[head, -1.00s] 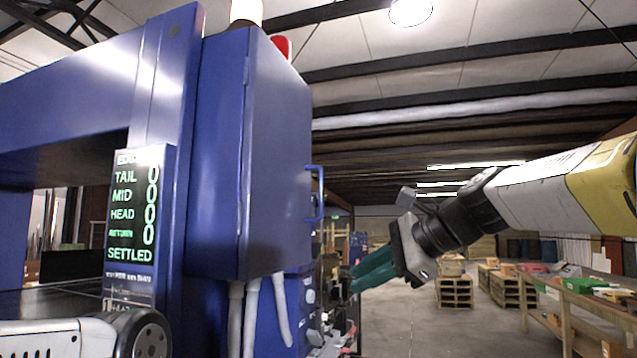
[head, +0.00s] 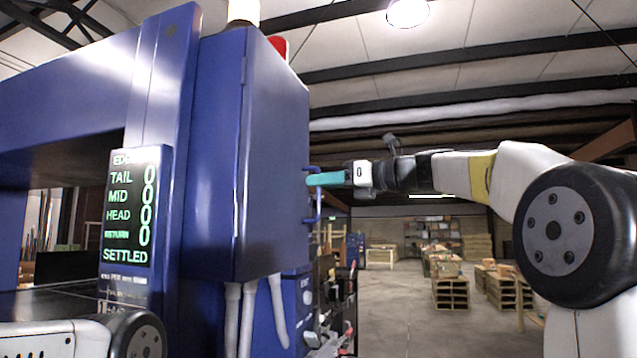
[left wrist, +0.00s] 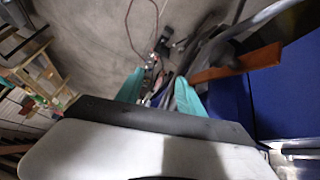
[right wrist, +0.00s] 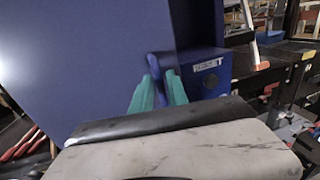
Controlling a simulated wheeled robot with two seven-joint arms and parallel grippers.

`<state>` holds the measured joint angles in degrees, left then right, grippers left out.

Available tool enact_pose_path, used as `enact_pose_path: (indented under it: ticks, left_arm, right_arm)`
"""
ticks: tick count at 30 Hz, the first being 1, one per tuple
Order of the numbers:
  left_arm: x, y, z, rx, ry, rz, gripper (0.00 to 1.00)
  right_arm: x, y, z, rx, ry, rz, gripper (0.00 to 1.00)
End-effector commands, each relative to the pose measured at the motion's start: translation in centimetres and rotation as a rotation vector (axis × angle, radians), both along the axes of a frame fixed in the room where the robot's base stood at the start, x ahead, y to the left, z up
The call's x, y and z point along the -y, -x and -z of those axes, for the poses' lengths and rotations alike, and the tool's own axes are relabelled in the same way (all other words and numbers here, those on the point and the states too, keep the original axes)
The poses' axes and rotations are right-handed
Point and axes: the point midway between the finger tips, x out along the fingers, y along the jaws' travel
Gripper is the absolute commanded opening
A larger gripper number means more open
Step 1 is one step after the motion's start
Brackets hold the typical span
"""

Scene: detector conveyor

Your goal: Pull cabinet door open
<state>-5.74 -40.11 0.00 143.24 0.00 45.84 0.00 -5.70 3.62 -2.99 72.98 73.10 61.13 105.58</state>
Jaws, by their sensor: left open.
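The blue cabinet (head: 215,150) stands at left centre in the head view. Its door (head: 275,160) faces right, and I see no clear gap along its edge. A blue bar handle (head: 313,210) stands out from the door. My right gripper (head: 325,179) is level with the handle's upper part. In the right wrist view, the handle (right wrist: 157,64) lies between the green fingertips, which are close together on it. My left gripper (left wrist: 158,85) is open and empty in the left wrist view, beside a blue panel; its fingers are outside the head view.
A display panel (head: 131,210) is left of the cabinet. Wooden pallets (head: 450,292) stand far off on the right. The floor between is clear.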

Motion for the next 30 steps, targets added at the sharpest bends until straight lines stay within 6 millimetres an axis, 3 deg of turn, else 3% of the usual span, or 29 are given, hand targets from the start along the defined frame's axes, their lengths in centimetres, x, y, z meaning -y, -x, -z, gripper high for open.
enact_pose_path:
  ticks: [11,15,30]
  left_arm:
    - [0.00,0.00,0.00,0.000,0.000,0.000,0.45]
    - [0.00,0.00,0.00,0.000,0.000,0.000,0.45]
    - [0.00,0.00,0.00,0.000,0.000,0.000,0.45]
  right_arm:
    - [-0.95,-0.47,-0.03,0.001,0.000,0.000,0.20]
    - [-0.94,-0.47,-0.02,0.001,0.000,0.000,0.00]
    - [-0.91,-0.48,0.01,0.000,0.001,0.000,0.00]
